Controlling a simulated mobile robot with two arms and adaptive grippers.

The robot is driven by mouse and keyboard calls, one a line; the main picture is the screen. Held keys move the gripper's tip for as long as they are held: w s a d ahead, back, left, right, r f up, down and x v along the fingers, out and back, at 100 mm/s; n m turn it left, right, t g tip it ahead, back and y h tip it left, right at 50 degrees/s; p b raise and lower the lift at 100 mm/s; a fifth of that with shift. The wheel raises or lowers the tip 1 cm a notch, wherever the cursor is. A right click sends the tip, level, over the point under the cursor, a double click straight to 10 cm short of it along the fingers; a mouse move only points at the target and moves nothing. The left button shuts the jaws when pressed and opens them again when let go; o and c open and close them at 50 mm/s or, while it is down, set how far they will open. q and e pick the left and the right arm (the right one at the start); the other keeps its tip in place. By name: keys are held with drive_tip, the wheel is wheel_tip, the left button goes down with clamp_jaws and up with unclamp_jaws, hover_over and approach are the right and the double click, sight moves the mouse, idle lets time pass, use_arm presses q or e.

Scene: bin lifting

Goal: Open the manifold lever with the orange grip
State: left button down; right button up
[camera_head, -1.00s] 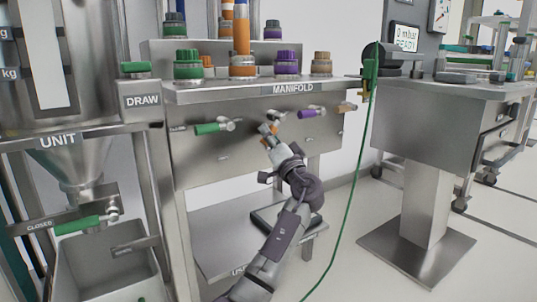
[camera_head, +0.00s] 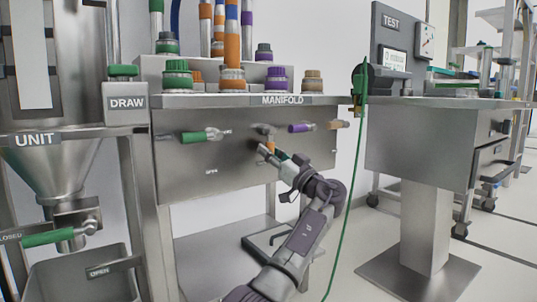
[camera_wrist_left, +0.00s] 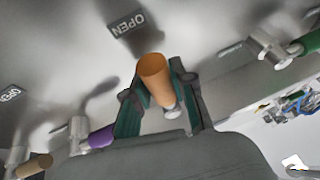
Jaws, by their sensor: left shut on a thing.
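The manifold lever with the orange grip (camera_head: 270,147) is on the steel front panel below the MANIFOLD label (camera_head: 283,99). Its grip hangs downward from its metal pivot (camera_head: 263,130). My left gripper (camera_head: 274,154) is at the grip and partly hides it in the head view. In the left wrist view the orange grip (camera_wrist_left: 154,76) sits between the two green-padded fingers, which are shut on it. There the grip points toward an upside-down OPEN label (camera_wrist_left: 127,24). My right gripper is not in view.
A green lever (camera_head: 200,136) is to the left on the panel. A purple lever (camera_head: 301,127) and a tan lever (camera_head: 340,124) are to the right. A green cable (camera_head: 349,190) hangs right of my arm. A steel test bench (camera_head: 430,140) stands farther right.

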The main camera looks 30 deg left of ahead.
use_arm(q)
drive_tip(key=shift+w+d+f+n, duration=0.1)
drive_tip(key=shift+w+d+n, duration=0.1)
drive_tip(key=shift+n, duration=0.3)
drive_tip(key=c, duration=0.9)
unclamp_jaws()
drive_tip(key=shift+c, duration=0.2)
drive_tip(key=v, duration=1.2)
drive_tip(key=shift+w, duration=0.1)
